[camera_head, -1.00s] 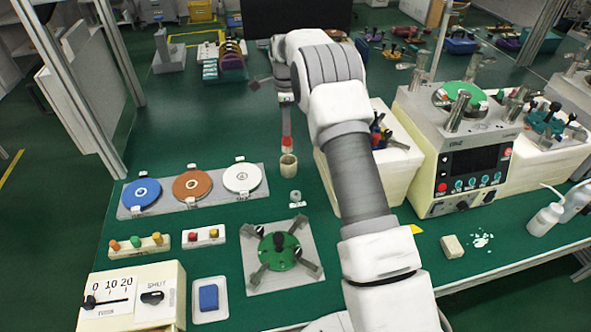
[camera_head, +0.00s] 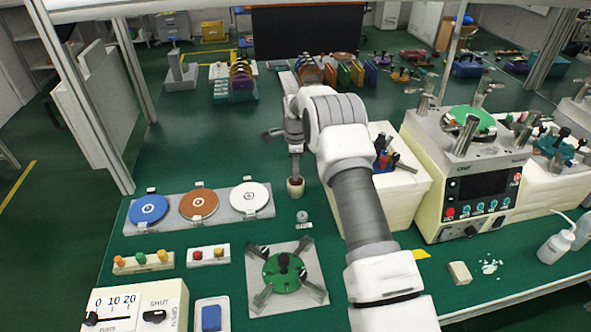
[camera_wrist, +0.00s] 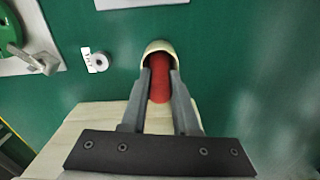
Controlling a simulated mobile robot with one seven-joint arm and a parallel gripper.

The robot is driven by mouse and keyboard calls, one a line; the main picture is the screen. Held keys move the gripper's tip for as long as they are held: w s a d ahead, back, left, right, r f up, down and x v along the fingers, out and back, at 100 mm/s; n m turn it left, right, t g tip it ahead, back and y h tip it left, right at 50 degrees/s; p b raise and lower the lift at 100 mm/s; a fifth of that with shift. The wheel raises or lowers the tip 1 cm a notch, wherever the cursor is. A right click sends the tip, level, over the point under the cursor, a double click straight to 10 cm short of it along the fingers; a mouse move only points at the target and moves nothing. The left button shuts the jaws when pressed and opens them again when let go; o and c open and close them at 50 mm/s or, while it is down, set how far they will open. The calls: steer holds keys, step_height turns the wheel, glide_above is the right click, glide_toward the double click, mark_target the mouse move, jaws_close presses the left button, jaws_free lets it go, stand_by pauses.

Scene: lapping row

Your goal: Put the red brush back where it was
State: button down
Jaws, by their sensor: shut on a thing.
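My gripper (camera_head: 296,172) is shut on the red brush. In the wrist view the brush's red handle (camera_wrist: 160,82) lies between the two grey fingers. A small cream cup (camera_head: 295,190) stands on the green table directly below my gripper. In the wrist view the cup's rim (camera_wrist: 158,45) is around the far end of the brush and close to the fingertips. The brush's lower end is hidden inside the cup. I cannot tell whether it touches the bottom. In the head view my gripper hides most of the brush.
A cream block holder with tools (camera_head: 393,190) stands close to the right of the cup. A tray with blue, brown and white discs (camera_head: 180,219) lies to the left. A small metal piece with a tag (camera_head: 302,217) lies just in front. A green-disc fixture (camera_head: 284,272) is nearer.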

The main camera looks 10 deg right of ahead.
steer(key=shift+f, duration=0.15)
steer(key=c, duration=0.7)
jaws_free()
